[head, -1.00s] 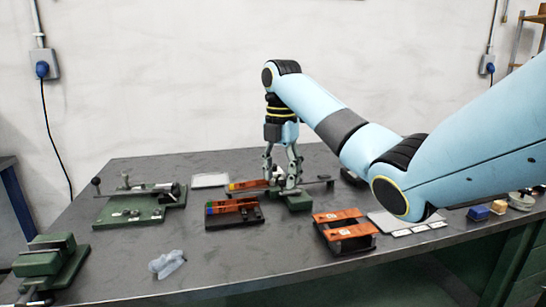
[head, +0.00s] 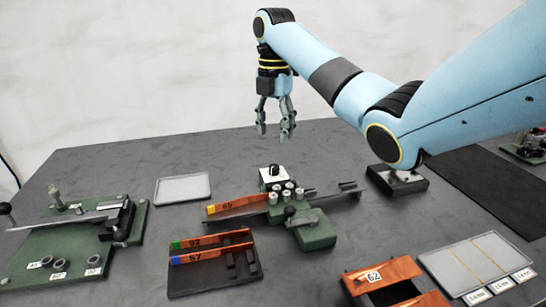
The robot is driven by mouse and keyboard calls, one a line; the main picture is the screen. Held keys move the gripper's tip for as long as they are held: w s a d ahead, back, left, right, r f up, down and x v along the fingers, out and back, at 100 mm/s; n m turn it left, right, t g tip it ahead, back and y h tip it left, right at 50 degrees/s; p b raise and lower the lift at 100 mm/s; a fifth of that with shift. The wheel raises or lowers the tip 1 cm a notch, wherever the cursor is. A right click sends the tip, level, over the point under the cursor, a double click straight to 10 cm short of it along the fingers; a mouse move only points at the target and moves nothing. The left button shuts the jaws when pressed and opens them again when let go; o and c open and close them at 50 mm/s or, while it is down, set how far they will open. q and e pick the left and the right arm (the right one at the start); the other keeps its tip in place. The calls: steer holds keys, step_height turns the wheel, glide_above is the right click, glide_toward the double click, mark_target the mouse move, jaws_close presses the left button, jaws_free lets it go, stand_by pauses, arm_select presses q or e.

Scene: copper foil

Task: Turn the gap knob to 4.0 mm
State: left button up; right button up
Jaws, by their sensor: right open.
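A small black knob (head: 273,169) sits on a white square plate (head: 284,182) at the back of a green roller fixture (head: 316,235). It looks like the gap knob; its scale is too small to read. Several pale rollers (head: 288,190) stand just in front of it. A copper strip marked 65 (head: 238,204) reaches into the fixture from the left. My right gripper (head: 275,133) is open and empty, pointing down above and behind the knob in the picture, apart from it. My left gripper is not in view.
A black rack (head: 205,288) holds copper strips 92 and 57 in front. A green bending fixture (head: 70,245) stands at left, and a grey tray (head: 182,189) lies behind. A copper-topped stand marked 62 (head: 383,276) and a labelled pale tray (head: 470,262) are at right.

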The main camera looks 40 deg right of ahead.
mark_target(274, 166)
step_height(274, 166, down, 10)
steer(key=shift+s+a+r, duration=0.1)
steer(key=shift+s, duration=0.05)
stand_by(0.3)
jaws_close()
